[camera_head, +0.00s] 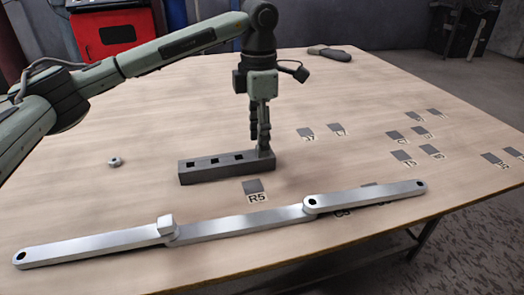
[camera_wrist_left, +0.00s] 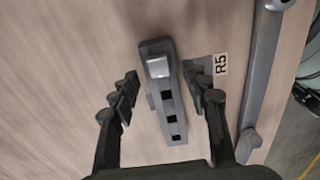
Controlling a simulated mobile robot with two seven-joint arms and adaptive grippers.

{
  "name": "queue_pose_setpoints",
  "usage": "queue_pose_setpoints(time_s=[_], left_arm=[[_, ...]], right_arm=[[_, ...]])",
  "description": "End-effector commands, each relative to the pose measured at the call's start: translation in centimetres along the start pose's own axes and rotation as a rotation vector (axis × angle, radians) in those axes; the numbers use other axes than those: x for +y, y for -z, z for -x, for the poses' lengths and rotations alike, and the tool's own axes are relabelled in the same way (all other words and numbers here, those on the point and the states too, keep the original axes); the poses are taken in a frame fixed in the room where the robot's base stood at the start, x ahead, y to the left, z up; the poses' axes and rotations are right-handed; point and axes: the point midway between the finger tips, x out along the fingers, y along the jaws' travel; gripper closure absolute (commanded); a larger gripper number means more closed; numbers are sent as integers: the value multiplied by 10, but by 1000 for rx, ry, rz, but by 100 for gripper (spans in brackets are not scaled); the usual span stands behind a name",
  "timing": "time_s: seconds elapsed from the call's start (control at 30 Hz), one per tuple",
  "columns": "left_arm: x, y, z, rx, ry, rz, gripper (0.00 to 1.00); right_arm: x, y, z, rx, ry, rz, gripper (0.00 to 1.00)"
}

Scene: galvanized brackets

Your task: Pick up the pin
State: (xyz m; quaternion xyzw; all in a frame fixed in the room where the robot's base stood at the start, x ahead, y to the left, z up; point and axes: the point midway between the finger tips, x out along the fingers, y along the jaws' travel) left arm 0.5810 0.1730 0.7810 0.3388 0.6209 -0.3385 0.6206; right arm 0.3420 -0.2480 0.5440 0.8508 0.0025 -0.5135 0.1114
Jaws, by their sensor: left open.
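A grey block (camera_head: 215,170) with a row of square holes lies on the table; it also shows in the left wrist view (camera_wrist_left: 177,139). A light metal pin (camera_wrist_left: 157,68) stands in the hole at its far end in the wrist view. In the head view my gripper mostly hides this pin. My left gripper (camera_head: 260,140) points down over the block's right end. It is open, with its fingers (camera_wrist_left: 160,80) on either side of the block and the pin between them, apparently not touched. My right gripper is not in view.
Overlapping galvanized bars (camera_head: 240,225) run along the front, with an upright metal piece (camera_head: 166,225) at the left joint. A small nut (camera_head: 115,162) lies at left. Dark marked squares, including R5 (camera_head: 253,187), dot the table. A dark object (camera_head: 330,53) lies at the back edge.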

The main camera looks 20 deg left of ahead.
Motion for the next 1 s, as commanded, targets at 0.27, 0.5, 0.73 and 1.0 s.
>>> queue_pose_setpoints(time_s=[0.27, 0.5, 0.73, 1.0], left_arm=[[0, -1, -13, -1, 0, -1, 53], [0, -1, -12, -1, 0, -1, 78], [0, -1, -12, -1, 0, -1, 100], [0, -1, -11, -2, 0, -1, 100]], right_arm=[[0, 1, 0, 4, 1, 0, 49], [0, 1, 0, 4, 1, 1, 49], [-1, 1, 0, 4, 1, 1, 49], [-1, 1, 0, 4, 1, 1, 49]])
